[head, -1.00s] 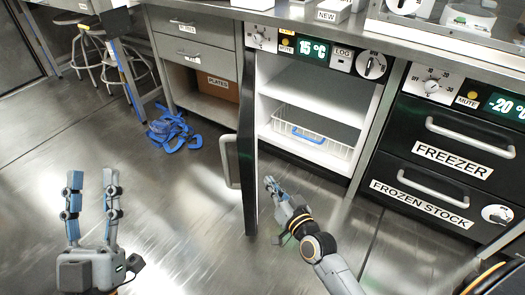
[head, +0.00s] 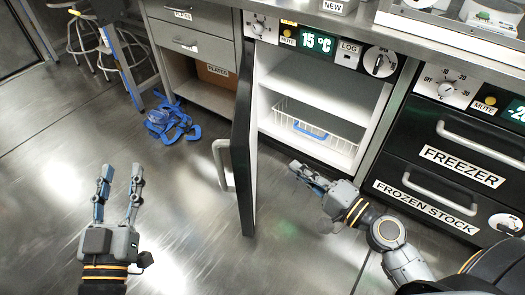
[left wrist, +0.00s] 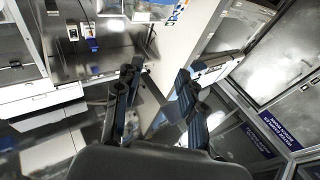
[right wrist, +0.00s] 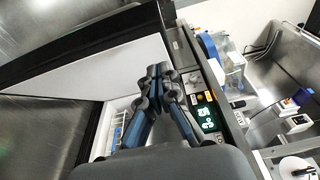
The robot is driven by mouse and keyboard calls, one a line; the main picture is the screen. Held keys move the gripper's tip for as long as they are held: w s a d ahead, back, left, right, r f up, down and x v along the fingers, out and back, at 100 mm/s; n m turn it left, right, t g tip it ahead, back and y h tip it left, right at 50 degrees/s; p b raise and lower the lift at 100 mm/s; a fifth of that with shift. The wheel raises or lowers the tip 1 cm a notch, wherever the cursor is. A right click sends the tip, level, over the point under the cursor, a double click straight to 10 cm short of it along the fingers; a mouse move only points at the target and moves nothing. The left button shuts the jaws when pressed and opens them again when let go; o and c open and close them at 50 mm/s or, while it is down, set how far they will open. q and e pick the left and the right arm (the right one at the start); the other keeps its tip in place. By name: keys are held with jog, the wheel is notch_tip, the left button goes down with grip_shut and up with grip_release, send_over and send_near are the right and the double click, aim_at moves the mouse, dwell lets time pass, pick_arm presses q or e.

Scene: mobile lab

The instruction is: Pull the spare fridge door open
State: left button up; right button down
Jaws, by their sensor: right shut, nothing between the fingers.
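The spare fridge (head: 330,88), with a 15 °C display, stands under the counter. Its black door (head: 242,130) is swung well out, showing the white inside and a wire basket (head: 318,124). The door's grey handle (head: 223,165) is on its outer, left side. My right gripper (head: 297,172) is shut and empty, low in front of the opening, to the right of the door and apart from it. In the right wrist view its fingers (right wrist: 159,70) are together, with the door's white inner face (right wrist: 95,72) behind them. My left gripper (head: 120,180) is open and empty over the floor at left.
The freezer drawers (head: 440,165) stand right of the fridge. A drawer unit with an open shelf (head: 190,75) is on the left. A blue heap (head: 172,122) lies on the floor, with stools (head: 92,35) behind.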

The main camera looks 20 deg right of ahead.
jog(key=p, duration=0.2)
send_near(241, 137)
jog(key=w+d+f, duration=0.1)
jog(key=d, duration=0.2)
pick_arm(q)
jog(key=s+a+f+g+y, duration=0.1)
jog(key=s+f+g, duration=0.1)
jog(key=f+g, duration=0.2)
jog(key=s+a+f+g+y+p, duration=0.1)
jog(key=f+g, duration=0.4)
jog(key=f, duration=0.5)
jog(key=shift+s+a+f+y, duration=0.2)
jog(key=shift+s+a+y, duration=0.35)
jog(key=shift+s, duration=0.25)
pick_arm(e)
jog(key=shift+w+a+f, duration=0.1)
jog(key=shift+w+a, duration=0.2)
jog(key=shift+a, duration=0.4)
jog(key=shift+w+a+f, duration=0.1)
jog(key=shift+w+a, duration=0.2)
jog(key=shift+a, duration=0.35)
jog(key=shift+w+a+f, duration=0.1)
jog(key=shift+w+a, duration=0.2)
jog(key=shift+a, duration=0.4)
